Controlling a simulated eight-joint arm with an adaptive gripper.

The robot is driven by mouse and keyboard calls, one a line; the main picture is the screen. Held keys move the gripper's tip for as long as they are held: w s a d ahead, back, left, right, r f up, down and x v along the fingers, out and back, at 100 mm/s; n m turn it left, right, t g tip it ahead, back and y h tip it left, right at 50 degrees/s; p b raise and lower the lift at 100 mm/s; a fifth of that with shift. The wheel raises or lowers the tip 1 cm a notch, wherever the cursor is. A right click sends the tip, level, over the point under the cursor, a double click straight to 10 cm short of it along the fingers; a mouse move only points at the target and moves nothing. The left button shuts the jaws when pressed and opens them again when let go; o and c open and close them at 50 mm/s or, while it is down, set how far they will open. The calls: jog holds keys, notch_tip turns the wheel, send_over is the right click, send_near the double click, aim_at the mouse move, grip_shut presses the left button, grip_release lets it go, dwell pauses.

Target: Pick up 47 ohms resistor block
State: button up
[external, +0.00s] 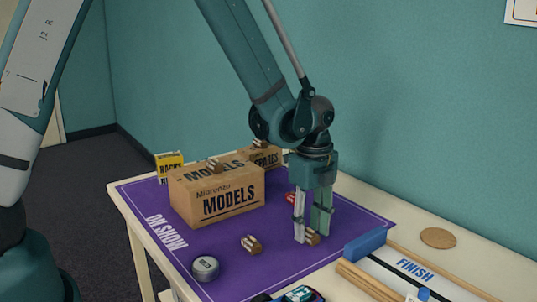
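Small brown blocks with bands are in the external view; their values are too small to read, so I cannot tell which is 47 ohms. One block (312,238) is on the purple mat at the tips of my gripper (309,234). My gripper points down, its two fingers apart on either side of this block or just behind it; I cannot tell whether they touch it. Another block (251,244) lies on the mat to the left. One more block (215,165) sits on top of the cardboard MODELS box, and another (264,147) is on the SPARES box.
The MODELS box (222,200) and SPARES box (268,158) stand behind left, near a yellow box (169,164). A red thing (291,198) is behind my fingers. A grey round tin (205,268) is front left. A blue block (365,245) and wooden rails (367,281) lie right.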

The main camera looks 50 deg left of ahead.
jog(key=shift+f, duration=0.4)
jog(key=c, duration=0.9)
